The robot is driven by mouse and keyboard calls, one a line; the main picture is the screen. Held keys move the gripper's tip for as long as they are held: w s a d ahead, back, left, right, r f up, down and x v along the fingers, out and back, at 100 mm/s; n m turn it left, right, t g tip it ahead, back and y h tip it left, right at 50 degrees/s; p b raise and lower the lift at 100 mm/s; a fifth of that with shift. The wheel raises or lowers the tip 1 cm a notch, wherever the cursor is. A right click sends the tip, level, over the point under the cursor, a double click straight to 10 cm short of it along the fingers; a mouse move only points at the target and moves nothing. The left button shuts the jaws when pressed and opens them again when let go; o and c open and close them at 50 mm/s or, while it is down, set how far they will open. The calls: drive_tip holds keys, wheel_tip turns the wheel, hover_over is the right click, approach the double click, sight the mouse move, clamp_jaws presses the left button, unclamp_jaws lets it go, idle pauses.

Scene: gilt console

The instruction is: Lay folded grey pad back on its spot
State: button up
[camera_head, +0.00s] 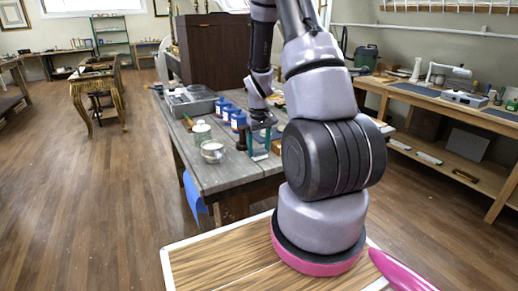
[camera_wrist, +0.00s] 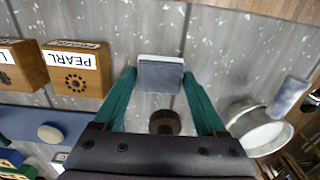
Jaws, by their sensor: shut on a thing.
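The folded grey pad (camera_wrist: 160,75) is a small grey block with a pale far edge, seen in the wrist view between the two green fingertips. My gripper (camera_wrist: 160,85) is shut on it. In the head view my gripper (camera_head: 261,143) is low over the right part of the grey workbench (camera_head: 228,177). The pad is too small there to make out clearly. I cannot tell whether the pad touches the bench top. No marked spot for it can be made out.
In the wrist view, wooden boxes, one labelled PEARL (camera_wrist: 76,70), stand left and a metal mug (camera_wrist: 262,132) right. A dark brown round thing (camera_wrist: 165,122) shows between the fingers. Blue-labelled bottles (camera_head: 238,120), a white jar (camera_head: 201,131) and a grey tray (camera_head: 192,103) share the bench.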

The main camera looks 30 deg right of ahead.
drive_tip(key=shift+f, duration=0.1)
drive_tip(key=o, duration=1.1)
drive_tip(key=shift+o, duration=0.2)
wheel_tip(320, 180, up, 12)
wheel_tip(320, 180, up, 15)
drive_tip(key=m+t, duration=0.2)
drive_tip(key=t, duration=0.1)
hover_over(259, 151)
drive_tip(key=s+a, duration=0.6)
drive_tip(key=s+a+r+m+t+y, duration=0.1)
drive_tip(key=s+a+r+t, duration=0.1)
drive_tip(key=s, duration=0.4)
drive_tip(key=s+a+r+m+t+y, duration=0.1)
drive_tip(key=s+a+r+t, duration=0.1)
drive_tip(key=s+a+r, duration=0.3)
wheel_tip(259, 151, up, 2)
drive_tip(key=shift+s+r+m, duration=0.25)
drive_tip(key=shift+s+m, duration=0.05)
drive_tip(key=shift+s, duration=0.8)
drive_tip(key=shift+a, duration=0.1)
